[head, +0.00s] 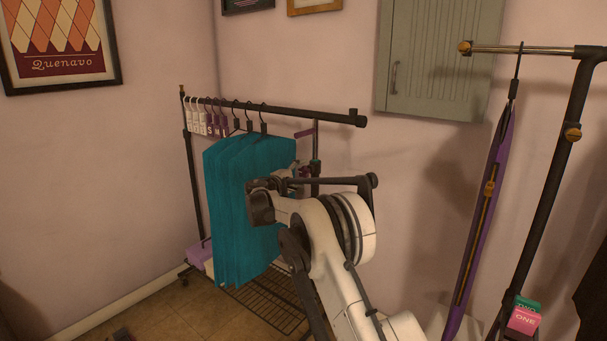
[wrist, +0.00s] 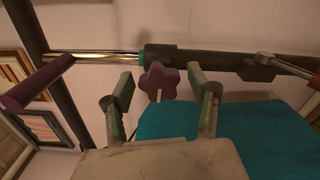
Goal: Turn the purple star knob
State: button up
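The purple star knob (wrist: 158,80) sits on the dark and chrome post of the clothes rack in the wrist view, with a small pale mark on its front. My gripper (wrist: 161,88) is open, one finger on each side of the knob. There is a visible gap on both sides, and neither fingertip clearly touches it. In the head view the knob is mostly hidden behind my arm, and my fingers are hard to make out there.
Teal garments (head: 235,205) hang from the rack's rail (head: 300,113), close to my arm; teal cloth (wrist: 240,135) also shows in the wrist view. A purple bar (wrist: 38,82) sticks out at the left there. A second rack (head: 555,185) with a purple garment (head: 482,230) stands right.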

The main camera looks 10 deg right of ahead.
jog(key=v, duration=1.2)
jog(key=s+d+r+m+g+y, duration=0.1)
jog(key=s+d+r+m+y, duration=0.2)
jog(key=s, duration=0.5)
jog(key=s+d+r+g+y, duration=0.1)
jog(key=s+d+r+g, duration=0.15)
jog(key=s+d, duration=0.45)
jog(key=s+d+r+m+g+y, duration=0.1)
jog(key=s+d+r+m+y, duration=0.2)
jog(key=s, duration=0.7)
jog(key=s+a+f+m+y, duration=0.1)
jog(key=s+f+m+y, duration=0.1)
jog(key=s, duration=1.5)
jog(key=s+a+f+m+y+p, duration=0.1)
jog(key=s+f+y, duration=0.3)
jog(key=s, duration=1.4)
notch_tip(320, 180, down, 3)
jog(key=shift+a+f+m, duration=0.2)
jog(key=shift+a+m, duration=0.55)
jog(key=shift+m, duration=0.15)
